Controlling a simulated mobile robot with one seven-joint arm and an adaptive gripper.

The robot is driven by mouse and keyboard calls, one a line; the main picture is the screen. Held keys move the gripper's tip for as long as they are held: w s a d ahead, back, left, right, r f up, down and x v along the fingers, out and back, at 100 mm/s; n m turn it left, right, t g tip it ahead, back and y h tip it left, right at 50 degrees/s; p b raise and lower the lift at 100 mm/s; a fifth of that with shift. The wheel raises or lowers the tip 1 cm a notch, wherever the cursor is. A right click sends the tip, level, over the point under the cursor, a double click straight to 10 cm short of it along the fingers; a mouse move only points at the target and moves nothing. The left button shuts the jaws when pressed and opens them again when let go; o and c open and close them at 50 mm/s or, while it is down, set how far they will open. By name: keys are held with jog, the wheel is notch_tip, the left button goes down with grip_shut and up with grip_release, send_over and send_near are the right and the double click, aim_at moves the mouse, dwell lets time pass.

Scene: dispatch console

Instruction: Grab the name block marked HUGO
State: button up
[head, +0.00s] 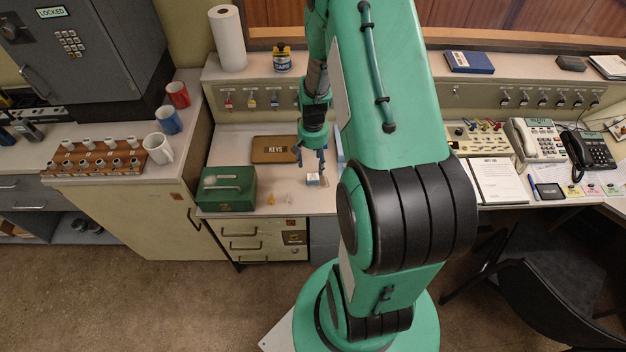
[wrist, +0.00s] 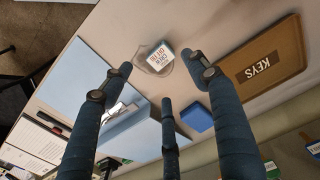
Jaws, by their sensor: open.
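A small white block (head: 313,179) lies on the desk below my gripper (head: 312,164). In the wrist view the white block (wrist: 160,59) has dark and orange lettering on its face, too small to read as HUGO or another name. It seems to rest on or beside a clear, see-through piece. My gripper (wrist: 162,72) also shows in the wrist view, its dark blue fingers spread around empty space, with the block just past the tips. The gripper is open and holds nothing.
A brown KEYS case (head: 275,149) lies behind the block. A green box (head: 228,189) stands to the left, with a small yellow piece (head: 271,199) nearby. A blue block (wrist: 197,116) sits near the fingers. My arm hides the desk to the right.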

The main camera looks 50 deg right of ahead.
aim_at(313, 176)
jog(key=shift+f, duration=1.65)
jog(key=shift+f+b, duration=0.65)
jog(key=shift+f, duration=1.95)
jog(key=c, duration=1.2)
